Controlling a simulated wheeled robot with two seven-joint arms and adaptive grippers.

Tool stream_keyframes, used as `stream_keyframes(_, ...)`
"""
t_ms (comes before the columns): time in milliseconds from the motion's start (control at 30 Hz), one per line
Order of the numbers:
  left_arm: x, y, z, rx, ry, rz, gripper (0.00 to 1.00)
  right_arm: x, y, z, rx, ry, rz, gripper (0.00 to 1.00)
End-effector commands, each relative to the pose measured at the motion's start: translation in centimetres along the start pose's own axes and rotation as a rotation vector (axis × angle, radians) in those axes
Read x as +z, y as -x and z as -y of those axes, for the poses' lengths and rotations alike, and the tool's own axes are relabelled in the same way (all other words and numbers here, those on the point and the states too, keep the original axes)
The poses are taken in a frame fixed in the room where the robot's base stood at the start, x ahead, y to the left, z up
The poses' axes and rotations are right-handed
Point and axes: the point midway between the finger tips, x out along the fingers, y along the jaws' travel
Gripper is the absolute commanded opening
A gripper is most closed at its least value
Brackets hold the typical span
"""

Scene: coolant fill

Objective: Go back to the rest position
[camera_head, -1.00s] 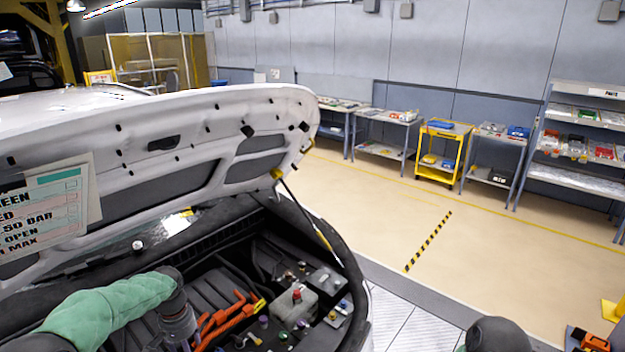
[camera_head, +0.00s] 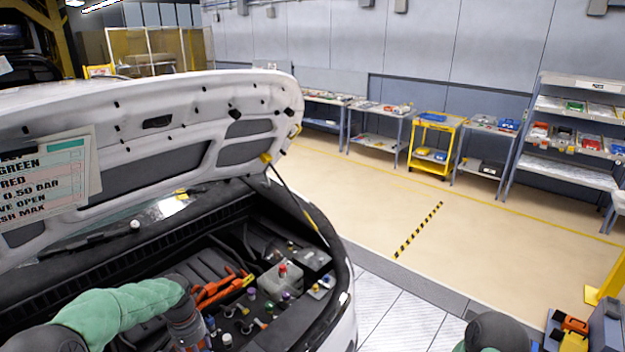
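My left arm, in a green sleeve, reaches in from the lower left over the open engine bay (camera_head: 60,262) of a white car. Its wrist hangs over the front of the bay, and the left gripper's fingers are below the bottom edge, out of view. Of my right arm only a dark joint and some green sleeve show at the bottom edge. The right gripper is not in view. A translucent tank with a red cap (camera_head: 282,272) sits in the bay, right of orange cables (camera_head: 222,287).
The raised hood (camera_head: 150,125) with an instruction sheet (camera_head: 45,180) spans the left, held by a prop rod (camera_head: 292,205). A yellow cart (camera_head: 433,145) and shelves (camera_head: 575,130) line the far wall. A bin with orange items (camera_head: 570,332) stands lower right. The floor between is clear.

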Motion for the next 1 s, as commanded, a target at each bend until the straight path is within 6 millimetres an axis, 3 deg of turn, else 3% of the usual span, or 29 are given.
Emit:
stream_keyframes(267,1.2,-7.9,-3.1,0.066,-0.02,0.0,0.6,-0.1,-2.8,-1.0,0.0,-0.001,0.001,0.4)
stream_keyframes(367,2.2,-11.9,-4.7,0.1,-0.025,0.0,0.6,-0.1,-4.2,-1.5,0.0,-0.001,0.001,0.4)
stream_keyframes(467,3.8,-17.1,-6.8,0.145,-0.025,0.0,0.6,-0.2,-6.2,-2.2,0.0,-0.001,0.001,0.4)
stream_keyframes(700,9.5,-29.4,-12.0,0.245,0.009,-0.004,0.6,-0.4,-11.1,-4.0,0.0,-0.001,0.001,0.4)
stream_keyframes(900,15.9,-38.2,-15.3,0.296,0.065,0.001,0.6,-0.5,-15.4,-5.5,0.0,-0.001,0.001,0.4)
stream_keyframes(1000,19.2,-41.6,-16.4,0.305,0.098,0.002,0.6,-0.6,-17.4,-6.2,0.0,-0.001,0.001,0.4)
